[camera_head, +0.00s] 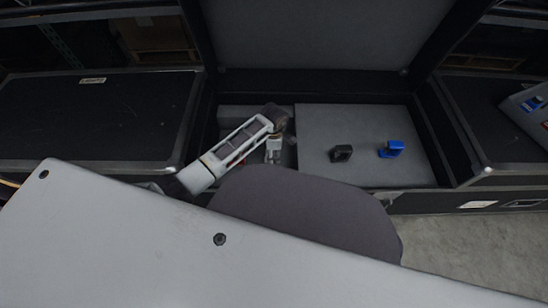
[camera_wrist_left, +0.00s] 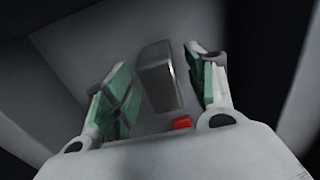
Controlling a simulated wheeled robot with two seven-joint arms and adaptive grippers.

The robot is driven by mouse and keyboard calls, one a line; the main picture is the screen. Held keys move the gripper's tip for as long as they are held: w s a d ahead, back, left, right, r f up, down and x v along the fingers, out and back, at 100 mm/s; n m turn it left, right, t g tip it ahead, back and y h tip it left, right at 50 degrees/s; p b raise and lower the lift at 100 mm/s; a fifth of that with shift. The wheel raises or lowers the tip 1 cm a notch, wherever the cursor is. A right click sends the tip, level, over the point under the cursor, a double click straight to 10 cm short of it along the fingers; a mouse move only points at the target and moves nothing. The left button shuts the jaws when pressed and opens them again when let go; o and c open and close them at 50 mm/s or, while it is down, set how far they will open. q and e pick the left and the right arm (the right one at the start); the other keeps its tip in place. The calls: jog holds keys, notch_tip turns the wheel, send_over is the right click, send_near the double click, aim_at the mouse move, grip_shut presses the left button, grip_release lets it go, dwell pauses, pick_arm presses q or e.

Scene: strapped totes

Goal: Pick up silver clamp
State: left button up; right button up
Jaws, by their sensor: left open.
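The silver clamp (camera_wrist_left: 160,78) shows in the left wrist view as a grey metallic block between the two fingers, with visible space on both sides. My left gripper (camera_wrist_left: 157,62) is open around it, with green pads facing the clamp; I see no contact. In the head view my left gripper (camera_head: 273,155) points down into the left part of the open case. I cannot make out the clamp there. My right gripper is not in view.
A red object (camera_wrist_left: 182,123) lies close to the clamp. A black clamp (camera_head: 341,153) and a blue clamp (camera_head: 391,149) stand on the raised grey panel (camera_head: 365,119) to the right. The case's dark walls (camera_head: 205,120) and upright lid (camera_head: 315,35) bound the space.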

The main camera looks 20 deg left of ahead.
pick_arm(q)
jog(key=shift+c, duration=0.2)
grip_shut()
dwell(0.3)
jog(key=shift+r, duration=0.1)
jog(key=shift+r+p, duration=0.35)
jog(key=shift+r, duration=0.3)
notch_tip(320, 180, up, 7)
jog(key=p, duration=0.2)
jog(key=shift+r+p, duration=0.15)
jog(key=shift+p, duration=0.25)
jog(key=shift+r, duration=0.65)
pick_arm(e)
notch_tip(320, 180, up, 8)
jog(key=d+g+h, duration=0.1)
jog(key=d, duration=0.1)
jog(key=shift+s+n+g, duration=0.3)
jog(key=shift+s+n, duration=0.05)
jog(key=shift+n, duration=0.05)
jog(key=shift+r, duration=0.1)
